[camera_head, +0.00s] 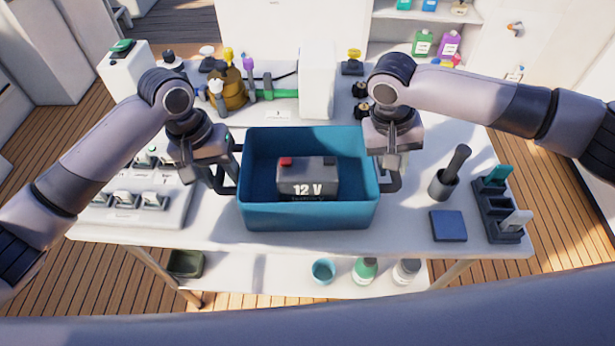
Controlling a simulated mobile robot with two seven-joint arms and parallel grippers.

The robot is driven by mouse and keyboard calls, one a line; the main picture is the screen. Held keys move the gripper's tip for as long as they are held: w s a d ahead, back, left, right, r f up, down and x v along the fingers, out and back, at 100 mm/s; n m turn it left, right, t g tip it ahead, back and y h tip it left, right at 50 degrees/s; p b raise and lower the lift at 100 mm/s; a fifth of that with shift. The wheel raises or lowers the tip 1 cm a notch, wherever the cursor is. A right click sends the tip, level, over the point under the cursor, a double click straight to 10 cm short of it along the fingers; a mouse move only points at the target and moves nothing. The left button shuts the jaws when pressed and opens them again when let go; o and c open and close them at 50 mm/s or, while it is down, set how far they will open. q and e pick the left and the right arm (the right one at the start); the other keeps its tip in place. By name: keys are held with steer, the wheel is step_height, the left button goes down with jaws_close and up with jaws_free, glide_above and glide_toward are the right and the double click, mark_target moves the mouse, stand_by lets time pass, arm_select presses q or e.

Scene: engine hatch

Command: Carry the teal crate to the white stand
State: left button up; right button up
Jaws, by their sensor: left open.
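The teal crate (307,217) sits on the white table, upright, with a dark 12 V battery (308,180) inside it. It has a dark handle at each end. My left gripper (222,178) is open at the crate's left handle, its fingers pointing down. My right gripper (391,160) is at the right handle (393,181). Its fingertips are partly hidden, and I cannot tell whether they are closed on the handle. I cannot tell for sure which white thing is the white stand.
A white block (317,80) and bottles stand behind the crate. A panel of switches (130,205) lies at left. A dark cup (442,184), a blue pad (447,226) and a dark rack (500,215) are at right. A lower shelf (290,283) holds several containers.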

arm_select(q)
steer(key=c, duration=0.5)
arm_select(e)
jaws_close()
arm_select(q)
jaws_close()
steer(key=shift+r, duration=0.1)
arm_select(e)
steer(key=shift+r, duration=0.1)
arm_select(q)
steer(key=shift+w, duration=0.1)
arm_select(e)
steer(key=shift+w, duration=0.1)
